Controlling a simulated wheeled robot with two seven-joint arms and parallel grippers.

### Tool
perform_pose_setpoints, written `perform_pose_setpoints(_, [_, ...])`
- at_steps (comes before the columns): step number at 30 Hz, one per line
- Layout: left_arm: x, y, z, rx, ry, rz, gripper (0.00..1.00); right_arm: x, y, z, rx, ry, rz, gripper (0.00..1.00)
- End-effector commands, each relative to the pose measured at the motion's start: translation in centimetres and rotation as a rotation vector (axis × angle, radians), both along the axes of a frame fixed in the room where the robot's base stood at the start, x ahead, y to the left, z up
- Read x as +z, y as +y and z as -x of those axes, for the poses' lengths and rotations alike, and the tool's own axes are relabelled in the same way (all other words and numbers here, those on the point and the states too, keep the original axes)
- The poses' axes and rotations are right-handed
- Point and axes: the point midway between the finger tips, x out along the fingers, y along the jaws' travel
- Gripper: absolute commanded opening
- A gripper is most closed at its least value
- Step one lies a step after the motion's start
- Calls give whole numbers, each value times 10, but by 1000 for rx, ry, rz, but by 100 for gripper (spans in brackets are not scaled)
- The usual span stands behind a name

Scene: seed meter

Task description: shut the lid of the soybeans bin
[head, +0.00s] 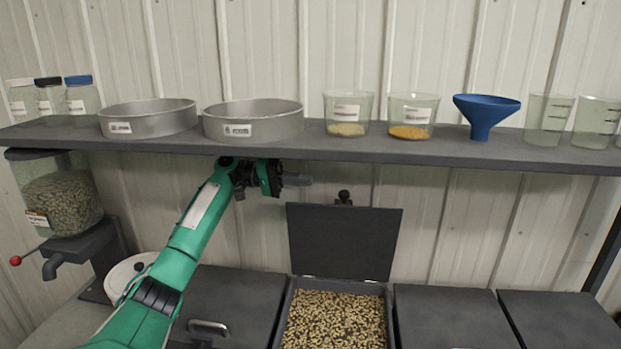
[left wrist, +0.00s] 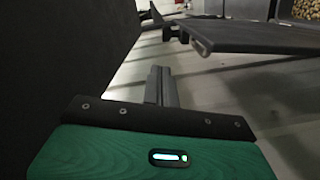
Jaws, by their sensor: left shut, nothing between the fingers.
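The soybeans bin (head: 287,310) stands open at the lower middle of the head view, full of pale tan beans. Its dark lid (head: 343,240) is raised nearly upright at the back, with a black knob (head: 343,197) at its top edge. My left gripper (head: 303,180) is shut and empty, just under the shelf, left of the knob and apart from it. In the left wrist view the shut fingers (left wrist: 160,86) point toward a dark panel (left wrist: 265,40), which looks like the lid, with beans at the upper right corner. My right gripper is not in view.
A shelf (head: 400,149) with pans, cups and a blue funnel (head: 484,112) runs close above my left gripper. Shut dark bins flank the open one, at left (head: 235,295) and right (head: 455,315). A glass seed hopper (head: 62,195) stands at far left.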

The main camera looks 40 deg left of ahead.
Motion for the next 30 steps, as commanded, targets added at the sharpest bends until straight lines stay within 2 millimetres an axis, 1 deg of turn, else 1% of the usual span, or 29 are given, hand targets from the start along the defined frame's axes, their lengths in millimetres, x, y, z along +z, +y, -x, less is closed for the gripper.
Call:
perform_pose_setpoints(1, [4,-9,-4,-3,1,0,0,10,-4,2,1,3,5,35])
perform_pose_setpoints(3, [4,-21,-10,-2,1,0,0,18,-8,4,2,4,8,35])
perform_pose_setpoints(9, [2,-51,-25,-1,1,-1,0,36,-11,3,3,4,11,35])
perform_pose_setpoints(12, [1,-61,-31,1,0,-1,0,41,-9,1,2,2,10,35])
perform_pose_setpoints(16, [-1,-69,-35,1,0,-2,0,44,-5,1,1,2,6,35])
perform_pose_setpoints(23, [-3,-71,-36,3,0,-2,0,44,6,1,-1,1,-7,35])
perform_pose_setpoints(30, [-4,-73,-36,2,-3,-3,0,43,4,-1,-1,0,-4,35])
